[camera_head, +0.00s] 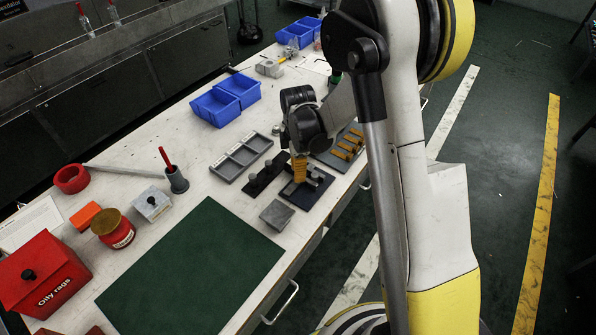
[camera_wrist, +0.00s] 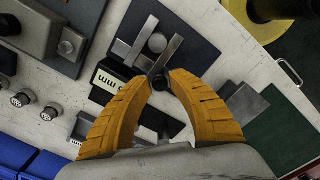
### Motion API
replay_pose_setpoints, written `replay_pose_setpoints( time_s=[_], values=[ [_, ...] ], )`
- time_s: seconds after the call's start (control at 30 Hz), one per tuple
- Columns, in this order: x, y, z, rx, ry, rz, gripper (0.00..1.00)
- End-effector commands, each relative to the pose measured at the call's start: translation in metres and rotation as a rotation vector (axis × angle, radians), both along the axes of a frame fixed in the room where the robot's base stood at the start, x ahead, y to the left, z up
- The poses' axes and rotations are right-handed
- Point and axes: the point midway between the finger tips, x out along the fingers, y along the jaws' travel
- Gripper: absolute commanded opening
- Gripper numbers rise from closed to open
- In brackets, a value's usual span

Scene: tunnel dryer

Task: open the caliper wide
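The caliper (camera_wrist: 123,50) lies on a black plate (camera_wrist: 185,35) in the wrist view, with two grey metal jaws set a small gap apart and a round grey post (camera_wrist: 157,42) between them. A pale readout marked "mm" (camera_wrist: 110,80) shows beside my left finger. My gripper (camera_wrist: 161,80) has its two orange fingers drawn in on either side of a small dark knob (camera_wrist: 161,84) of the caliper. The fingers seem shut on it, and they hide part of the caliper. In the head view my gripper (camera_head: 300,180) points down onto the plate (camera_head: 318,190) near the table's front edge.
A grey compartment tray (camera_head: 241,160), a dark block with knobs (camera_head: 262,178) and a grey square block (camera_head: 277,214) stand close by. A plate with yellow pieces (camera_head: 340,147) lies on the far side. The green mat (camera_head: 190,270) is clear.

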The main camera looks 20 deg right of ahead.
Motion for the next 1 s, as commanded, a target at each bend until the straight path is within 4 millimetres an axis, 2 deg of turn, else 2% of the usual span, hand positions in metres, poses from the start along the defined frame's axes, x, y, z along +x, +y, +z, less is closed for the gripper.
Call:
replay_pose_setpoints(
  time_s=[0.03, 0.07, 0.27, 0.5, 0.77, 0.8, 0.87, 1.0],
  values=[
    [0.000, 0.000, 0.000, 0.000, 0.000, 0.000, 0.06],
    [0.000, 0.000, 0.000, 0.000, 0.000, 0.000, 0.00],
    [-0.001, 0.002, 0.000, 0.000, 0.000, 0.001, 0.00],
    [-0.020, 0.027, 0.000, 0.000, 0.000, 0.003, 0.00],
    [-0.021, 0.028, 0.000, 0.000, 0.000, 0.000, 0.00],
    [-0.021, 0.028, 0.000, 0.000, 0.000, 0.000, 0.23],
    [-0.021, 0.028, 0.000, 0.000, 0.000, 0.000, 0.41],
    [-0.021, 0.028, 0.000, 0.000, 0.000, 0.000, 0.41]
  ],
)
